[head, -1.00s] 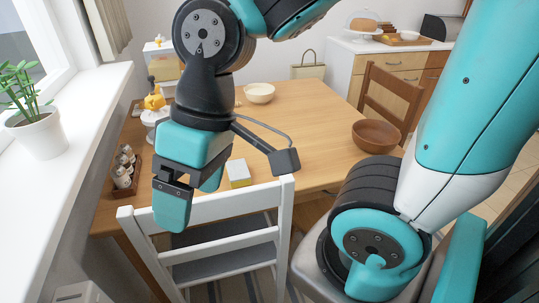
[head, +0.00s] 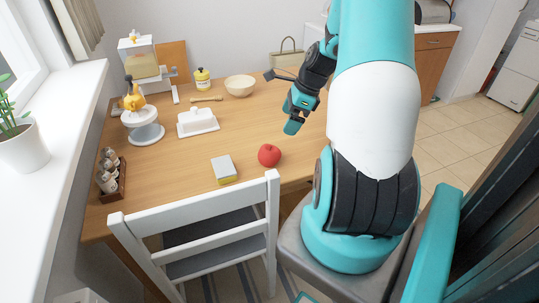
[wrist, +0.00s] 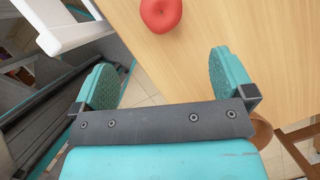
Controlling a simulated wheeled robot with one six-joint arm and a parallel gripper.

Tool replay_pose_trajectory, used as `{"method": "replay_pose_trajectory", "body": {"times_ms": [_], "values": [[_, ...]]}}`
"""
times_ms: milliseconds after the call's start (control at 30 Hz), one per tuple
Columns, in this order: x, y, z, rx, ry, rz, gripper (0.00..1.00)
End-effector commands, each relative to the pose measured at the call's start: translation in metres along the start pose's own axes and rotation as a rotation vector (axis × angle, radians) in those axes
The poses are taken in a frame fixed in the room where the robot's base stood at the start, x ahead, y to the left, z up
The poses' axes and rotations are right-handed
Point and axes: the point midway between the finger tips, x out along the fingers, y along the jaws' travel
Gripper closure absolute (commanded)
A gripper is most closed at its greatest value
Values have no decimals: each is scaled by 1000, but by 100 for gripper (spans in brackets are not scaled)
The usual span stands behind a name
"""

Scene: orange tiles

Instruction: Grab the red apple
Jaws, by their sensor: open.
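The red apple (head: 269,155) sits on the wooden table (head: 250,120) near its front edge, behind the white chair's backrest. It also shows in the wrist view (wrist: 161,14) at the top, beyond the fingertips and cut by the frame edge. My gripper (head: 293,122) is to the right of and above the apple in the head view. In the wrist view my gripper (wrist: 162,80) has its two teal fingers wide apart with nothing between them.
A white chair (head: 200,209) stands at the table's front. A brown bowl (wrist: 262,133) is partly visible in the wrist view.

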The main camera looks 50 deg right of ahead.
Motion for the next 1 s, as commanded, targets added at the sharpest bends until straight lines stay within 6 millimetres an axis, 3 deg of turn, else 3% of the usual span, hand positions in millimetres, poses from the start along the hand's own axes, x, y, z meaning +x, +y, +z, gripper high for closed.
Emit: {"method": "replay_pose_trajectory", "body": {"times_ms": [100,333,667,900,1000], "values": [[30,2,0,-3,1,8,0],[79,2,1,-6,0,7,0],[109,1,1,-6,1,4,0],[145,0,0,-6,1,4,0],[151,-1,0,-6,1,2,0]]}}
